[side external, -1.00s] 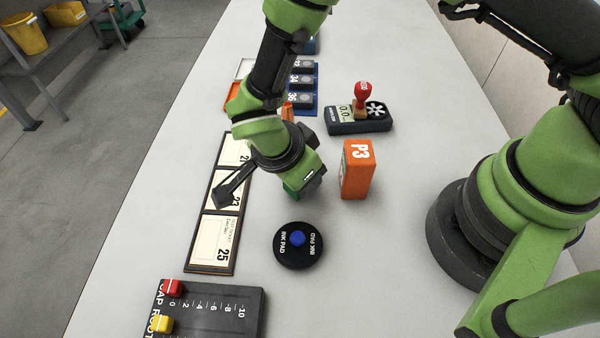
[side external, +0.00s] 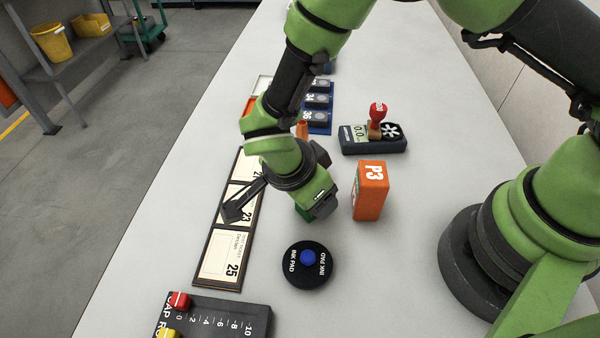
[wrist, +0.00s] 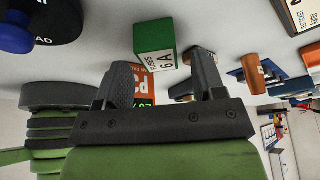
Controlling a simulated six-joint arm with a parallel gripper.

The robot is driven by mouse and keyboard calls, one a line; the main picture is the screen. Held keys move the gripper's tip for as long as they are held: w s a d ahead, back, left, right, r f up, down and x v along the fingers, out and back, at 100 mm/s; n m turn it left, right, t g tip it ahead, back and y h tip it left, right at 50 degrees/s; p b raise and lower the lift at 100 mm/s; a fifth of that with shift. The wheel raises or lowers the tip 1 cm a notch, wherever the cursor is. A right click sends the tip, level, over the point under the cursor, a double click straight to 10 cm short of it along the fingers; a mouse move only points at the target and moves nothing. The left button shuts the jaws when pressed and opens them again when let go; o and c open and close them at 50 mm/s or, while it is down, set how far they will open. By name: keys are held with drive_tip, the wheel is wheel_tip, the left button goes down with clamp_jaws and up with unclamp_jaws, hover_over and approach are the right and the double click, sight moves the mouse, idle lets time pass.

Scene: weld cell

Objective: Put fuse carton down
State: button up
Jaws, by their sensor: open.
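The fuse carton is a small green box with a white "FUSES 6A" label (wrist: 155,48). In the wrist view it lies just beyond my fingertips, apart from them as far as I can tell. In the side view only a bit of green (side external: 303,212) shows beneath my wrist, and the rest is hidden. My gripper (wrist: 163,75) is open, its two dark fingers spread with nothing gripped between them. In the side view my gripper (side external: 322,203) is low over the table, left of the orange P3 box, its fingers mostly hidden.
The orange P3 box (side external: 370,192) stands close on the right. The round black ink pad (side external: 308,266) lies in front. A framed card strip (side external: 218,258) lies left. A dark meter with a red-topped stamp (side external: 376,139) is behind. Bare table lies right of the ink pad.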

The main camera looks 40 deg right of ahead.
drive_tip(key=v, duration=1.1)
drive_tip(key=d+r+n+y, duration=0.2)
drive_tip(key=d+r, duration=0.2)
drive_tip(key=r, duration=0.3)
drive_tip(key=s+d+r+n+t+y, duration=0.4)
drive_tip(key=s+d+r+n+t, duration=0.3)
drive_tip(key=s+d+r+n, duration=0.4)
drive_tip(key=shift+s+d+r+n+y, duration=0.3)
drive_tip(key=shift+d+n, duration=0.2)
drive_tip(key=shift+d, duration=0.45)
